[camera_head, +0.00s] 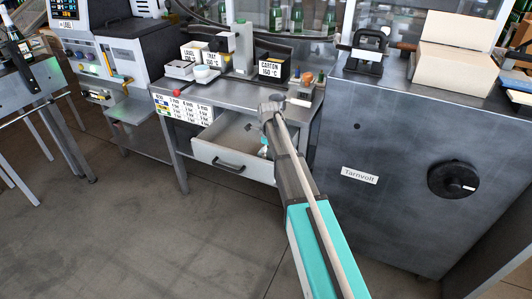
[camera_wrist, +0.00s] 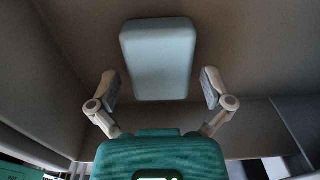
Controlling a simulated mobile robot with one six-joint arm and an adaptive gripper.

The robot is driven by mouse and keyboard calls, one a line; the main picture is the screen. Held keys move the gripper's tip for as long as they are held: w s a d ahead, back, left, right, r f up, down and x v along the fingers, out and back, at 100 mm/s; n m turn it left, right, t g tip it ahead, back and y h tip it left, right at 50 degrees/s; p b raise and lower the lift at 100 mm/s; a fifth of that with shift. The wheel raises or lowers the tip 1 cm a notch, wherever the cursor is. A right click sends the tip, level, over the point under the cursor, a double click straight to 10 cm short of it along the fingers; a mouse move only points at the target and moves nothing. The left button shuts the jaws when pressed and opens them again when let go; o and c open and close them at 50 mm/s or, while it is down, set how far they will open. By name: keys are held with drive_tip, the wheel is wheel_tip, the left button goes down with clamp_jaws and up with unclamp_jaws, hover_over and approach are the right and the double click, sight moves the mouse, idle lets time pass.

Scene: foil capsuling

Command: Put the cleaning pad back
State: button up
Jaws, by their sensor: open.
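My gripper (camera_wrist: 160,80) is open, with one finger on each side in the wrist view. A pale blue-white rounded block, which looks like the cleaning pad (camera_wrist: 158,52), lies ahead between the fingers. Gaps show on both sides of it, and neither finger appears to touch it. In the head view my arm reaches over the open drawer (camera_head: 232,165) of the middle bench. A small teal and white part of my gripper (camera_head: 264,151) shows low in the drawer. The pad cannot be made out in the head view, where my arm covers part of the drawer.
The drawer walls (camera_wrist: 35,85) stand close around my gripper. Above, the bench top (camera_head: 222,92) carries a black carton bin (camera_head: 273,71), a white bowl (camera_head: 205,75) and a small stand. A grey cabinet (camera_head: 400,140) with a black knob is at the right. Open floor lies in front.

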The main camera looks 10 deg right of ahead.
sight(269, 154)
wheel_tip(269, 154, up, 11)
drive_tip(key=p, duration=1)
idle(0.7)
drive_tip(key=shift+s, duration=0.15)
drive_tip(key=s+a+n, duration=0.1)
drive_tip(key=s+n, duration=2.4)
drive_tip(key=s, duration=0.3)
drive_tip(key=shift+s+a, duration=0.15)
drive_tip(key=shift+s, duration=0.25)
